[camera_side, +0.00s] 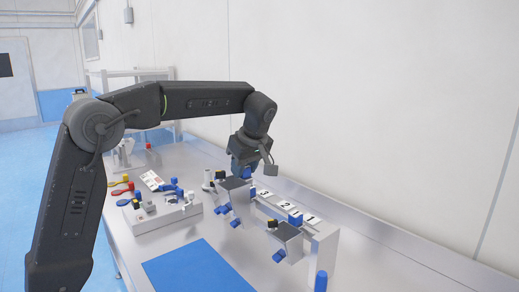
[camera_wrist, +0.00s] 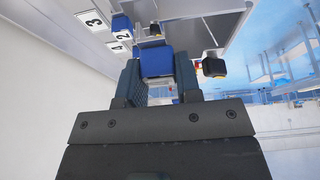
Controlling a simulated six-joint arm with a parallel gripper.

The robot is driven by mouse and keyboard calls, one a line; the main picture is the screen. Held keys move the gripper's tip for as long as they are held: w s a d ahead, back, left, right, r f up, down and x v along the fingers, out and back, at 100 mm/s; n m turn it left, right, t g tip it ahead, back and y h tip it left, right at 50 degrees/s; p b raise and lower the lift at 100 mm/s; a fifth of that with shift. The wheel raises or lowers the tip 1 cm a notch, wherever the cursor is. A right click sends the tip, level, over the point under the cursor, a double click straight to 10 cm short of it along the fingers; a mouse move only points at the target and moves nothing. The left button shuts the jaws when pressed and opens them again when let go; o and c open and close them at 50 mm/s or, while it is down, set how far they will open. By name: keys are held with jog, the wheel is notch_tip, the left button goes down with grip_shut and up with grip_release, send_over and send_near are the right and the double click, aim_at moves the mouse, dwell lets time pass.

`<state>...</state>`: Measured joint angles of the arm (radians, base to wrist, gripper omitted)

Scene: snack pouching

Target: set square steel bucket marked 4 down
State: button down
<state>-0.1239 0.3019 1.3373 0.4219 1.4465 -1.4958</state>
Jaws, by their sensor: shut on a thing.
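My gripper (camera_side: 246,168) is at the rear rail, pointing down. In the wrist view its two fingers (camera_wrist: 158,78) are shut on a blue grip block (camera_wrist: 157,62). The block seems to belong to a square steel bucket (camera_side: 234,184), seen in the side view just below the gripper, with blue and black fittings around it. Its steel body (camera_wrist: 200,12) also shows in the wrist view beyond the fingers. I cannot read a 4 on the bucket. Whether it touches the rail is hidden.
A steel rail (camera_side: 327,243) carries number plates 3 (camera_side: 265,194), 2 (camera_side: 287,205) and 1 (camera_side: 309,217). A second steel bucket (camera_side: 288,231) is at the rail to the right. A blue mat (camera_side: 195,272) lies in front. A grey block (camera_side: 163,217) with small parts stands to the left.

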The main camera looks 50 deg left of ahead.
jog(key=s+f, duration=1.1)
jog(key=f, duration=0.5)
jog(key=shift+s+f, duration=0.2)
jog(key=shift+s, duration=0.1)
jog(key=shift+f, duration=0.6)
jog(key=c, duration=0.7)
grip_release()
jog(key=shift+c, duration=0.2)
jog(key=v, duration=1.3)
jog(key=s+d+m+t+h, duration=0.2)
jog(key=s+d+m, duration=0.2)
jog(key=m, duration=0.5)
jog(key=s+d+m+t+h, duration=0.2)
jog(key=s+d+m+t, duration=0.1)
jog(key=s+m, duration=0.5)
jog(key=shift+s+d+m+t+h, duration=0.3)
jog(key=shift+s+d+m+h, duration=0.1)
jog(key=shift+m, duration=0.1)
